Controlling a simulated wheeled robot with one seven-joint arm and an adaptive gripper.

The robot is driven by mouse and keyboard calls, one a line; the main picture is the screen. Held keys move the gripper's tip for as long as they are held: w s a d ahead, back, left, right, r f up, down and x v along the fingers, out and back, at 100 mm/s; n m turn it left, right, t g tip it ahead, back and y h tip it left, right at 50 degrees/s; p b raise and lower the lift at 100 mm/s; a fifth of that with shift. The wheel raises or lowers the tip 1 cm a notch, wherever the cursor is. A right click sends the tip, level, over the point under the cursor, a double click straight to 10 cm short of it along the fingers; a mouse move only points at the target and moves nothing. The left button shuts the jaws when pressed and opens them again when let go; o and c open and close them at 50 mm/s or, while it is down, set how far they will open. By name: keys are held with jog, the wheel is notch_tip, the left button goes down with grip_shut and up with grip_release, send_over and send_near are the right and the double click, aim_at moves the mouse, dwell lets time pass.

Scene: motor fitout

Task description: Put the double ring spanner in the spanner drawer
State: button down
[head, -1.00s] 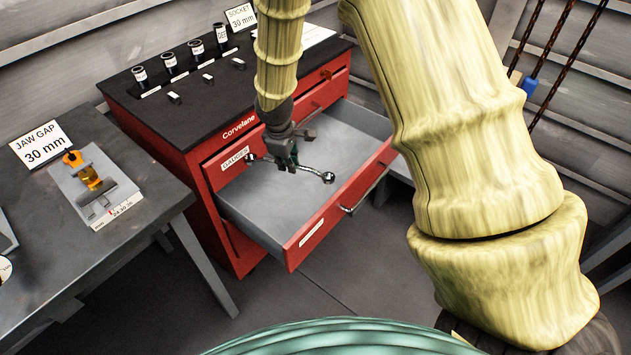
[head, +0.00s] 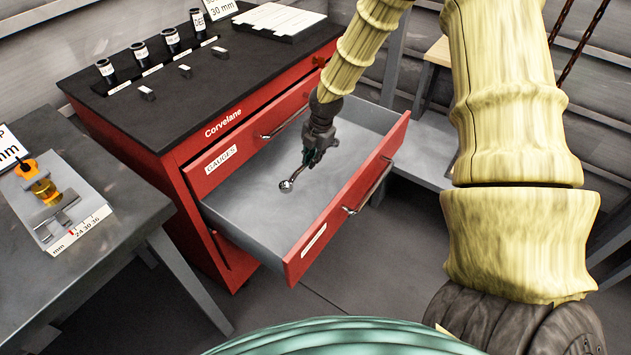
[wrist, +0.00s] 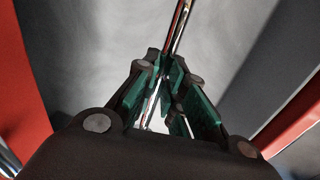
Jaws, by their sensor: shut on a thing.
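The double ring spanner is a shiny metal bar with a ring end (head: 286,186), which shows in the head view below my gripper. My gripper (head: 311,157) is shut on the spanner, over the open drawer (head: 250,213) of the red cabinet. The drawer has a bare grey floor and a label on its front too small to read. In the wrist view, the spanner's shaft (wrist: 180,25) runs up from between the green-padded fingers (wrist: 166,75). The spanner's other end is hidden by my gripper. I cannot tell whether the spanner touches the drawer floor.
A shut drawer labelled GAUGES (head: 221,160) sits above the open one. Several black sockets (head: 139,53) stand on the cabinet's black top. A grey bench (head: 115,240) at the left holds a jaw gap gauge (head: 60,205). The drawer's floor around the spanner is clear.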

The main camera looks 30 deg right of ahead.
aim_at(313, 185)
jog(key=shift+w+d+f, duration=0.1)
jog(key=shift+d+f, duration=0.15)
jog(key=shift+f, duration=5.05)
jog(key=c, duration=1.5)
grip_release()
notch_tip(313, 185, up, 12)
jog(key=s+d, duration=0.1)
jog(key=s, duration=0.1)
jog(key=shift+s, duration=0.15)
